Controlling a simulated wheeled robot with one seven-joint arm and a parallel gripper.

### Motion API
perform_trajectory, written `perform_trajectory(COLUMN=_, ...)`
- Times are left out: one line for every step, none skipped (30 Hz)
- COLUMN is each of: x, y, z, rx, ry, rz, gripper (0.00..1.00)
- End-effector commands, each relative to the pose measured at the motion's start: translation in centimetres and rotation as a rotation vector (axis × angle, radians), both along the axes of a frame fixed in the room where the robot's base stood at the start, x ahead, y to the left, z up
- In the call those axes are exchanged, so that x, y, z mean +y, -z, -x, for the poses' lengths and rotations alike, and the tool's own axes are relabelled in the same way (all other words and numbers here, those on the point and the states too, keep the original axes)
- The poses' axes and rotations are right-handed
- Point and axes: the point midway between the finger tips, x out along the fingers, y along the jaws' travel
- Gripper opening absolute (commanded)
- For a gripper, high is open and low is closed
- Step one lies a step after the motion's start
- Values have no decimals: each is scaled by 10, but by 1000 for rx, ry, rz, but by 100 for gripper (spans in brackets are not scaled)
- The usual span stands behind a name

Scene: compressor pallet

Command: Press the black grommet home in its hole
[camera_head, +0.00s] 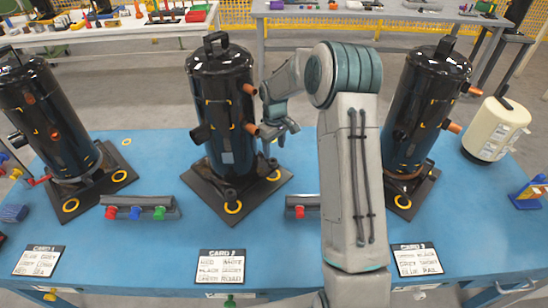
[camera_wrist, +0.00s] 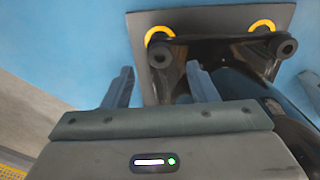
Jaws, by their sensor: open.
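The middle black compressor (camera_head: 222,105) stands upright on a dark square base plate (camera_head: 262,192) with yellow rings near its corners. My gripper (camera_head: 283,137) is at the compressor's right side, above the plate, beside the copper stubs. In the wrist view my gripper (camera_wrist: 160,68) is open with nothing between its fingers. Beyond the fingertips are the base plate (camera_wrist: 215,20), two yellow rings and a dark foot bracket (camera_wrist: 215,50). Dark round pieces sit at the bracket's ends, left (camera_wrist: 159,56) and right (camera_wrist: 287,46). I cannot tell which is the black grommet or how deep it sits.
Other black compressors stand left (camera_head: 48,115) and right (camera_head: 425,110) on the blue table (camera_head: 150,240). A rack (camera_head: 140,207) holds red, blue and green pieces. Another rack (camera_head: 300,205) is partly hidden by my arm. Cards lie along the front. A cream tank (camera_head: 492,130) stands far right.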

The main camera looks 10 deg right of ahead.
Motion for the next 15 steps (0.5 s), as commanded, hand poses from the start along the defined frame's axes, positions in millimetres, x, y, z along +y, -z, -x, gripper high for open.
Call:
perform_trajectory(x=0, y=-13, z=-1, rx=-6, ry=1, rz=1, gripper=53)
perform_trajectory(x=0, y=-20, z=-1, rx=-6, ry=0, rz=1, gripper=53)
perform_trajectory(x=0, y=-28, z=-1, rx=-6, ry=0, rz=1, gripper=53)
perform_trajectory(x=0, y=-35, z=-1, rx=-5, ry=0, rz=0, gripper=53)
perform_trajectory(x=0, y=-40, z=-1, rx=-4, ry=0, rz=0, gripper=53)
perform_trajectory(x=0, y=-47, z=-1, rx=-4, ry=0, rz=0, gripper=53)
perform_trajectory(x=0, y=-52, z=-1, rx=-4, ry=-1, rz=0, gripper=53)
perform_trajectory(x=0, y=-56, z=-1, rx=-3, ry=0, rz=1, gripper=53)
perform_trajectory(x=0, y=-61, z=-1, rx=-3, ry=0, rz=1, gripper=53)
perform_trajectory(x=0, y=-64, z=-1, rx=-2, ry=0, rz=1, gripper=53)
perform_trajectory(x=0, y=-66, z=0, rx=-1, ry=0, rz=0, gripper=53)
perform_trajectory(x=0, y=-69, z=0, rx=-1, ry=0, rz=1, gripper=53)
perform_trajectory(x=0, y=-71, z=0, rx=-1, ry=0, rz=1, gripper=53)
perform_trajectory(x=0, y=-72, z=0, rx=-1, ry=0, rz=1, gripper=53)
perform_trajectory(x=0, y=-73, z=0, rx=-1, ry=0, rz=1, gripper=53)
